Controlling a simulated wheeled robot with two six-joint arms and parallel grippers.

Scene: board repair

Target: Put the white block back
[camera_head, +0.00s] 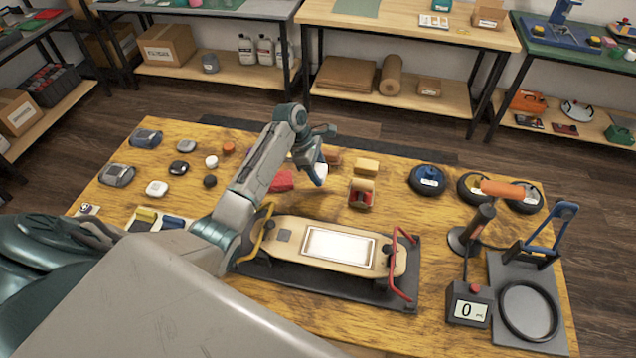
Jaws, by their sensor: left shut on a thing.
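My left gripper (316,163) is over the far middle of the wooden table (440,225). It is shut on a white block (320,173), which shows only partly below the fingers. I cannot tell whether the block touches the table. A red block (281,181) lies just left of the gripper, partly behind my arm. Wooden blocks (367,165) lie behind and to the right of it. My right gripper is not in view.
A wooden board (290,247) with a pale panel lies in a dark stand with yellow and red clamps. A small box (361,193) holds red items.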

